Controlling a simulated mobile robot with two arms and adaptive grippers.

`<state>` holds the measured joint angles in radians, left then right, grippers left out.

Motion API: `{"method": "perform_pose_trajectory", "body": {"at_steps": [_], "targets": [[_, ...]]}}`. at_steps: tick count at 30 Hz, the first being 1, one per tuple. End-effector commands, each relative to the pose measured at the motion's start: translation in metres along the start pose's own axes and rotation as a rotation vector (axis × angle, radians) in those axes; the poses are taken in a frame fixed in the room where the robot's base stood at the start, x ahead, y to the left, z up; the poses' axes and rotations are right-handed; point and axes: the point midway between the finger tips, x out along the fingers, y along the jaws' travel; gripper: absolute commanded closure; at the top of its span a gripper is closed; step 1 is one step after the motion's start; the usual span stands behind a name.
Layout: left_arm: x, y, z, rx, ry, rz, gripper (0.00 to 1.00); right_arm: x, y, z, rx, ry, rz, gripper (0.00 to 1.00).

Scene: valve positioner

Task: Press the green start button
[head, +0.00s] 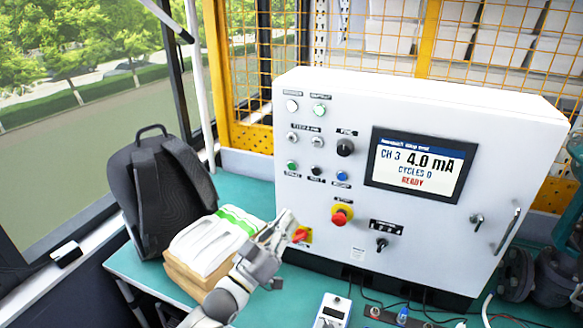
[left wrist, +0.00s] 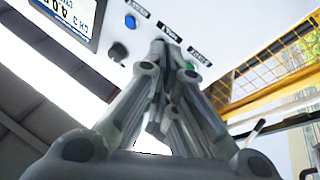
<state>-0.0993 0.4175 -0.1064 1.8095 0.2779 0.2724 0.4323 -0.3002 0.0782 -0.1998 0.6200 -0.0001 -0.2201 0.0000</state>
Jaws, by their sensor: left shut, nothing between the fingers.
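The white control cabinet (head: 300,90) stands on the teal bench. The green start button (head: 291,166) is at the left end of the lower button row, beside a black button (head: 316,171) and a blue button (head: 342,176). My left gripper (head: 286,217) is shut and empty, below the green button in the head view, near a red switch (head: 300,235). In the left wrist view my shut fingertips (left wrist: 166,45) point at the panel, with the green button (left wrist: 189,66) just right of them, partly behind a finger. Whether they touch the panel I cannot tell. My right gripper is out of view.
A red emergency stop (head: 341,215) on a yellow plate and a black knob (head: 381,243) sit right of my gripper. A black backpack (head: 160,190) and a white-topped stack (head: 207,245) stand left. A handheld meter (head: 332,312) lies in front.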

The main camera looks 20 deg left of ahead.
Motion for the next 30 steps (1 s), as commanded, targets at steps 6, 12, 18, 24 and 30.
{"method": "perform_pose_trajectory", "body": {"at_steps": [6,12,18,24,30], "targets": [[0.009,-0.013,-0.048,-0.032,0.211,0.08,1.0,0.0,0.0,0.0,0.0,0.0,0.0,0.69],[0.009,-0.019,-0.077,-0.049,0.334,0.132,1.0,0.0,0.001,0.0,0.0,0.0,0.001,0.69],[0.007,-0.021,-0.086,-0.055,0.373,0.15,1.0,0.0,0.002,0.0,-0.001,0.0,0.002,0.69],[0.007,-0.021,-0.086,-0.055,0.374,0.151,1.0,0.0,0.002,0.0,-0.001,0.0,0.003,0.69],[0.01,-0.022,-0.085,-0.055,0.373,0.15,1.0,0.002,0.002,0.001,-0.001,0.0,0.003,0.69]]}}
